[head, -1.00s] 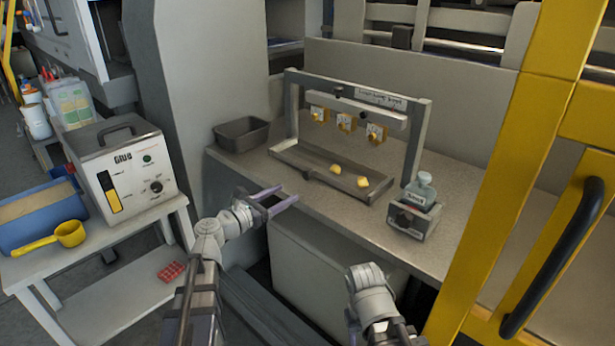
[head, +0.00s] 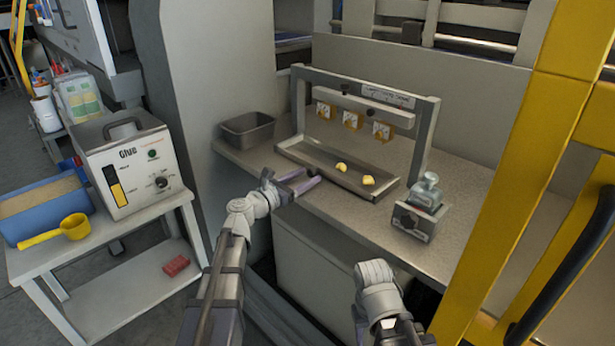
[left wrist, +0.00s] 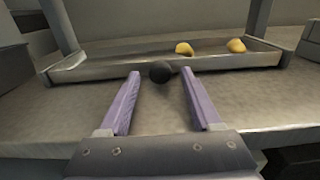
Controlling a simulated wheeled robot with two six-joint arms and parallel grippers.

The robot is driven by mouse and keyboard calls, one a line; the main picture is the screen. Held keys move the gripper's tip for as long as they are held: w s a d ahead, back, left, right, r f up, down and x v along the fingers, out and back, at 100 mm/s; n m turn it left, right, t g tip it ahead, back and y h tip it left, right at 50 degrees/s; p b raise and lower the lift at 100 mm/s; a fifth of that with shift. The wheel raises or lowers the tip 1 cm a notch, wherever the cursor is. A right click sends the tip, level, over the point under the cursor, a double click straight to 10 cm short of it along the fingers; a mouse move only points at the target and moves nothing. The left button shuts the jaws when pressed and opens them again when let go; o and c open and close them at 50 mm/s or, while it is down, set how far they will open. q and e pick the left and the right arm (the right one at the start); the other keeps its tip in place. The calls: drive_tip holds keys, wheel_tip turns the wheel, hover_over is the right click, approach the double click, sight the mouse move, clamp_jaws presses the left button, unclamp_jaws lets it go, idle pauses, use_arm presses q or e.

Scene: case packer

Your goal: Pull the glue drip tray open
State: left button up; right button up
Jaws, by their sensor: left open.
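The glue drip tray (head: 345,182) is a long, shallow grey tray under the nozzle frame on the bench, with two yellow glue lumps (head: 341,167) in it. In the left wrist view the tray (left wrist: 235,62) spans the upper picture, with a round black knob (left wrist: 160,72) on its front wall. My left gripper (head: 312,176) is open and empty at the tray's front. In the left wrist view its purple fingers point at the knob, which shows between and just beyond the fingertips. Of my right arm only a link shows; its gripper is out of view.
A grey metal bin (head: 247,130) stands left of the tray. A small device with a bottle (head: 420,212) stands to its right. The nozzle frame (head: 433,135) arches over the tray. A yellow guard post (head: 515,170) rises at right. The bench front before the tray is mostly clear.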

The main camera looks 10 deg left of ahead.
use_arm(q)
drive_tip(key=shift+w+d, duration=0.3)
drive_tip(key=shift+w, duration=0.15)
clamp_jaws()
idle(0.3)
idle(0.9)
